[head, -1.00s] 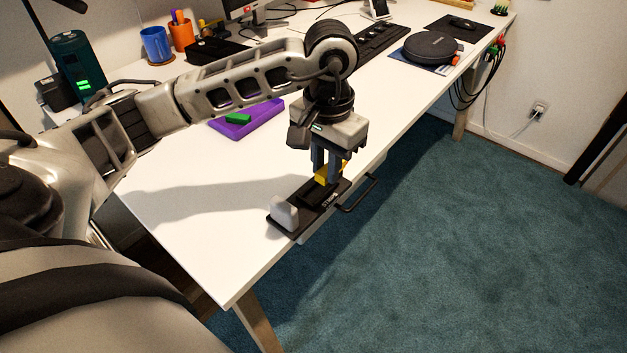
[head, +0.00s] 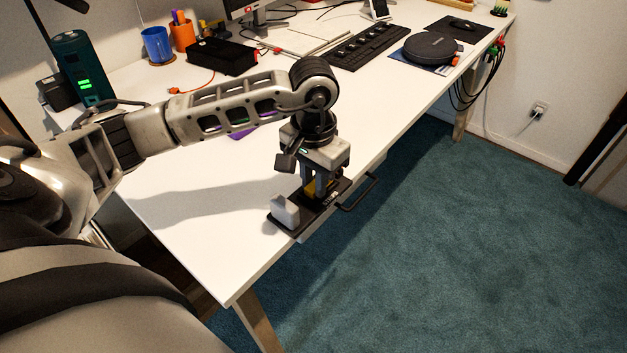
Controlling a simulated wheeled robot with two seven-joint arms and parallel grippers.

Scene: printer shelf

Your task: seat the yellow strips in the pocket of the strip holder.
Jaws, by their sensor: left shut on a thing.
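The strip holder (head: 285,228) is a dark flat base with a pale grey block (head: 286,209) at its left end. It lies at the front edge of the white desk. My left gripper (head: 318,194) points down over the holder, shut on the yellow strips (head: 309,187). Only a small part of the strips shows between and behind the fingers. They are low, at the holder's middle. I cannot tell whether they are inside the pocket or just above it. My right gripper is not in view.
A purple tray (head: 240,134) lies mostly hidden behind my left arm. A black handle (head: 360,192) sticks out from the desk edge beside the holder. A keyboard (head: 362,47), black box (head: 218,56) and round black case (head: 431,48) are farther back. The desk left of the holder is clear.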

